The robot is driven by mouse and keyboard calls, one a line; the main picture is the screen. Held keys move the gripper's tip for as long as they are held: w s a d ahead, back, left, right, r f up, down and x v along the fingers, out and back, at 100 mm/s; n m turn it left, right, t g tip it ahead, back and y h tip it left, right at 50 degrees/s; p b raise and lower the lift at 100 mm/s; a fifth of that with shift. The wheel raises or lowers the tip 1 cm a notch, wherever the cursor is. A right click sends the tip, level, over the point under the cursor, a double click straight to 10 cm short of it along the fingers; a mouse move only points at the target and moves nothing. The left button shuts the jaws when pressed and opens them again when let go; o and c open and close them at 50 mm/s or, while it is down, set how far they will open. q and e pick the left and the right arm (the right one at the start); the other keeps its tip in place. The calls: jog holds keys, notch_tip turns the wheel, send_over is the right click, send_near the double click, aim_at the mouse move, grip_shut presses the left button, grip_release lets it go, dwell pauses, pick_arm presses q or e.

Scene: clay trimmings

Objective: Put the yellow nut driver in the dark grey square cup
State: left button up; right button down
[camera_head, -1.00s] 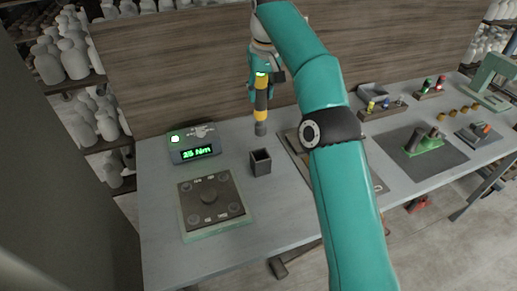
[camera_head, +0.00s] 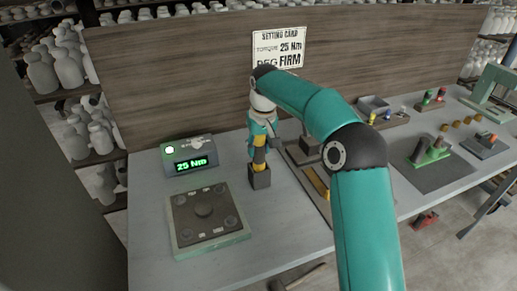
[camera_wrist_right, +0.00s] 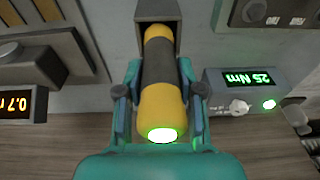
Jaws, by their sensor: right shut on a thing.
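The yellow nut driver (camera_head: 260,158), yellow with a dark grey band, stands upright with its lower end inside the dark grey square cup (camera_head: 260,179). In the right wrist view the cup (camera_wrist_right: 169,8) surrounds the far end of the driver (camera_wrist_right: 160,97), and the driver's near end glows green. My right gripper (camera_head: 260,142) is shut on the driver's upper part above the cup. In the right wrist view its fingers (camera_wrist_right: 160,92) lie on both sides of the driver. The driver's tip is hidden in the cup. My left gripper is not in view.
A display box (camera_head: 190,157) reading 25 Nm and a dark square plate fixture (camera_head: 180,225) stand left of the cup. A setting card (camera_head: 279,48) is on the wooden back panel. A tray with a yellow strip (camera_head: 317,184) lies to the right.

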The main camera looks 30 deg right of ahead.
jog(key=c, duration=0.7)
grip_release()
jog(key=r, duration=0.4)
jog(key=s+r+p, duration=0.1)
jog(key=r, duration=0.3)
jog(key=r+p, duration=0.1)
jog(key=r, duration=0.3)
jog(key=shift+s+a, duration=0.15)
jog(key=shift+s, duration=0.25)
jog(key=shift+f, duration=0.1)
